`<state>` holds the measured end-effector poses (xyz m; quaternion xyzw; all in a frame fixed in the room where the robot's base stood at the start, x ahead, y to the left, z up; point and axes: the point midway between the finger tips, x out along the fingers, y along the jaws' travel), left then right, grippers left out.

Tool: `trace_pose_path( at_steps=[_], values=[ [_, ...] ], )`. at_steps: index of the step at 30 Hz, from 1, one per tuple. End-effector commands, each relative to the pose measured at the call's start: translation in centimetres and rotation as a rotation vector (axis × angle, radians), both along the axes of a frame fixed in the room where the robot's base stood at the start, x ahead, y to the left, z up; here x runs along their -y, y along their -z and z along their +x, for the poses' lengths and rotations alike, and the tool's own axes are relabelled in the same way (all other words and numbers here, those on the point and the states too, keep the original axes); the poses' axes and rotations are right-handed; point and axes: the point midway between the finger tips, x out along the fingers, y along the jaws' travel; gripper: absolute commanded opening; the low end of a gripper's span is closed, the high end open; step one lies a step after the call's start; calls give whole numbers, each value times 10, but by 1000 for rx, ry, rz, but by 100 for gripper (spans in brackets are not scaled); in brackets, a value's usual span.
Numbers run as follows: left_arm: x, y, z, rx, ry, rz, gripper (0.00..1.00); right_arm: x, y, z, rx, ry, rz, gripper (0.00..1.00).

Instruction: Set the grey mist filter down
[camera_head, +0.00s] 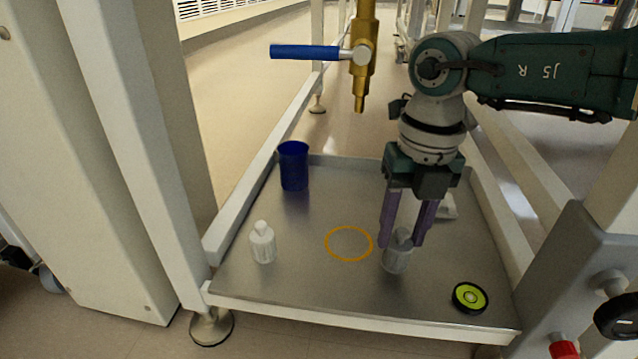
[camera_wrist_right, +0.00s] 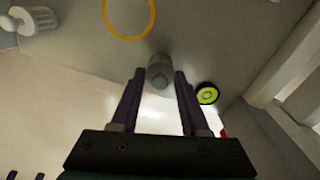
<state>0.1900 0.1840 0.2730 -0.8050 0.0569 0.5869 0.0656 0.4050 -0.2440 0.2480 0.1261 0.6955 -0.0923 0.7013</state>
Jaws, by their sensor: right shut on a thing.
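The grey mist filter (camera_head: 396,258) is a small grey cylinder with a narrower top. My right gripper (camera_head: 408,240) points down over the metal tray (camera_head: 310,285) and is shut on the filter's upper part. The filter is upright, just right of an orange ring (camera_head: 348,244) marked on the tray, and outside it. I cannot tell whether its base touches the tray. In the right wrist view the filter (camera_wrist_right: 158,70) shows between the fingertips, with the ring (camera_wrist_right: 128,36) beyond it.
A white ribbed bottle-like piece (camera_head: 262,243) stands left of the ring. A blue cup (camera_head: 293,167) stands at the back left. A black and lime disc (camera_head: 469,297) lies at the front right. A white item (camera_head: 447,207) is partly hidden behind the gripper. A brass valve (camera_head: 361,60) hangs above.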

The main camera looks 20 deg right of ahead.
Motion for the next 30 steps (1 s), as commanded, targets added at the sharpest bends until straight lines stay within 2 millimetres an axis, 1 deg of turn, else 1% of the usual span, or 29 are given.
trace_pose_path(
  at_steps=[1,3,8,14,15,22,30],
  values=[
    [0,15,0,0,0,0,100,0,16,0,-1,0,0,0],
    [0,19,0,0,-1,0,100,0,21,0,-1,1,1,0],
    [1,15,0,0,-2,-3,100,0,17,0,0,1,1,0],
    [2,15,0,1,-5,-9,100,0,20,0,-1,1,0,0],
    [3,15,0,1,-6,-10,100,0,20,0,0,1,1,50],
    [3,15,0,1,-7,-11,100,0,20,0,0,1,0,75],
    [3,15,0,2,-6,-10,100,0,19,0,0,1,0,75]
  ],
)
